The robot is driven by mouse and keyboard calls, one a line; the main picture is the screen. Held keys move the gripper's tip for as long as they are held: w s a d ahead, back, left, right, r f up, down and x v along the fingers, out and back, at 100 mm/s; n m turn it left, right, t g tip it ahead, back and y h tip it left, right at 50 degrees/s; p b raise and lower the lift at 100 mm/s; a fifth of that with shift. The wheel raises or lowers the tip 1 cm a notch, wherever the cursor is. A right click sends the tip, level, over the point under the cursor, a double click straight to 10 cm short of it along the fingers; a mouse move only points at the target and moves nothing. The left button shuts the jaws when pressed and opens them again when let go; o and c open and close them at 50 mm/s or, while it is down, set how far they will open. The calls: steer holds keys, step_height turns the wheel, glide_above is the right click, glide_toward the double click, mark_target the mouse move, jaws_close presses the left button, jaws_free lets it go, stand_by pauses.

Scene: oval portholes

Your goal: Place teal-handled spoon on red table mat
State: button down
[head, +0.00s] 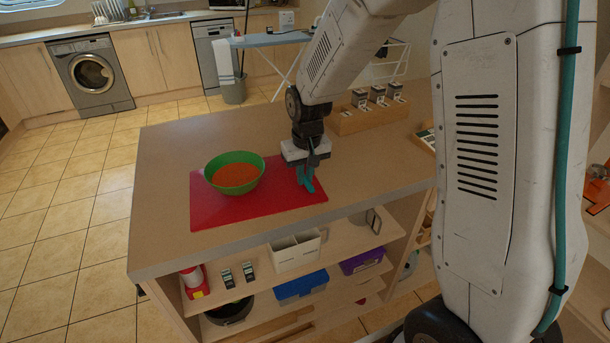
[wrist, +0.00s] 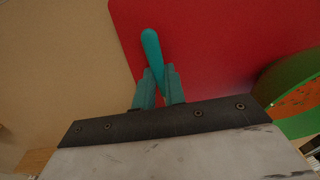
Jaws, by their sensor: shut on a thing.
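The red table mat (head: 237,214) lies on the counter near its front edge. It also shows in the wrist view (wrist: 220,40). My gripper (head: 307,183) is over the right end of the mat, pointing down. In the wrist view my gripper's teal fingers (wrist: 159,88) are shut on the teal-handled spoon (wrist: 151,46). The spoon's handle reaches out past the fingertips, over the mat near its edge. The rest of the spoon is hidden by the fingers. I cannot tell whether the spoon touches the mat.
A green bowl (head: 247,186) with orange contents stands on the left part of the mat. A wooden block with several dark-topped items (head: 373,116) is at the back right of the counter. Bare counter (head: 180,150) lies left and behind the mat. Shelves below hold boxes.

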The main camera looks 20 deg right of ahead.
steer(key=shift+s+f, duration=0.15)
steer(key=shift+f, duration=0.15)
steer(key=shift+s+f, duration=0.25)
steer(key=shift+f, duration=0.2)
steer(key=c, duration=1.5)
jaws_free()
steer(key=shift+c, duration=0.2)
steer(key=shift+r, duration=0.2)
steer(key=shift+o, duration=0.4)
step_height(320, 180, up, 12)
steer(key=s+r, duration=0.3)
steer(key=s, duration=1.1)
steer(key=s+d+r, duration=0.1)
steer(key=s+r, duration=0.3)
steer(key=s, duration=1.1)
steer(key=shift+d+r, duration=0.2)
steer(key=shift+d, duration=0.05)
steer(key=shift+s, duration=0.1)
